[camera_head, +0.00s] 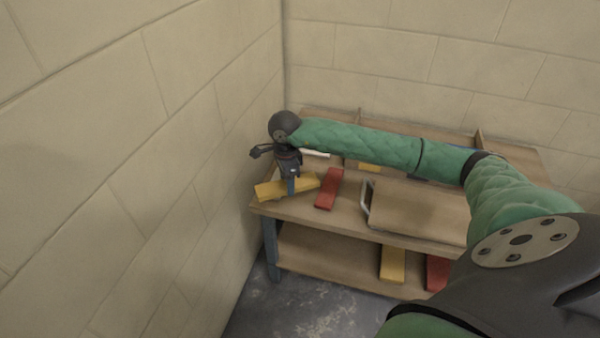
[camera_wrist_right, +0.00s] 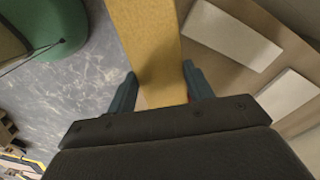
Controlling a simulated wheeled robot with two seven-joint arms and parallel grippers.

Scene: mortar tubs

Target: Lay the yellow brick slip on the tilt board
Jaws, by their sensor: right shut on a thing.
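The yellow brick slip (camera_head: 304,183) is in my right gripper (camera_head: 291,186), near the left front corner of the bench. In the right wrist view the slip (camera_wrist_right: 150,45) runs away from me between the two blue-grey fingers of the gripper (camera_wrist_right: 162,92), which are shut on it. In the head view it looks slightly tilted; I cannot tell whether it touches the bench top. A brown board (camera_head: 415,210) with a metal bracket at its left end, which looks like the tilt board, is on the bench to the right. My left gripper is not in view.
A red slip (camera_head: 329,188) lies between the held slip and the board. The lower shelf holds a yellow (camera_head: 392,264) and a red piece (camera_head: 437,272). A block wall (camera_head: 200,150) stands close at left.

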